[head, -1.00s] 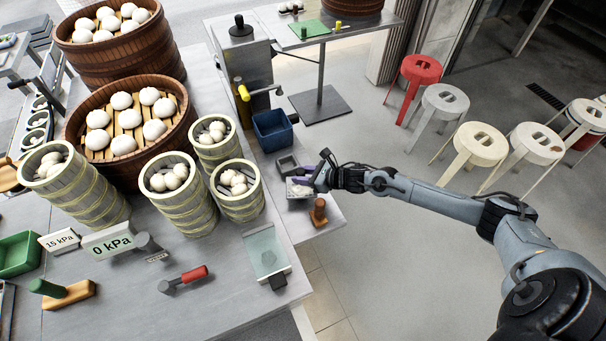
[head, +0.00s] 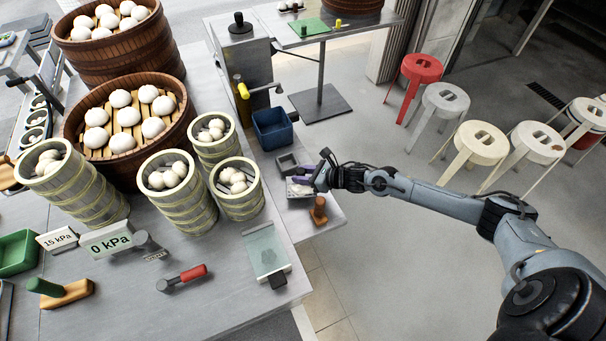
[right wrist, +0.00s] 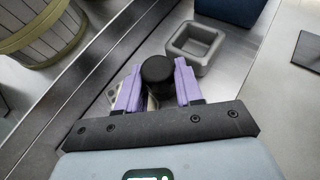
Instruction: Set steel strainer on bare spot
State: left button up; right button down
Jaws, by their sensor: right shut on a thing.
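My right gripper (head: 316,180) is over the low side shelf beyond the table's right edge. In the right wrist view its purple fingers (right wrist: 158,88) are shut on a black round grip (right wrist: 158,72). Below that grip, mostly hidden by the fingers, shows a pale metal piece, which seems to be the steel strainer (head: 299,188). I cannot tell whether it touches the shelf. My left gripper is not in view. Which patch counts as the bare spot is not clear; the side shelf (head: 322,229) has bare metal at its front.
A grey square dish (right wrist: 195,44) and a blue bin (head: 272,130) stand just behind the gripper. A wooden-handled tool (head: 319,210) stands in front. Steamer towers (head: 238,207) crowd the table at left. Stools (head: 480,143) stand on the floor at right.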

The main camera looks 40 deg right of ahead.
jog(key=shift+f, duration=0.15)
jog(key=c, duration=0.7)
grip_release()
jog(key=shift+o, duration=0.2)
jog(key=p+v, duration=0.1)
jog(key=v, duration=0.9)
jog(key=shift+s+p, duration=0.3)
jog(key=shift+s, duration=0.05)
jog(key=shift+d, duration=0.1)
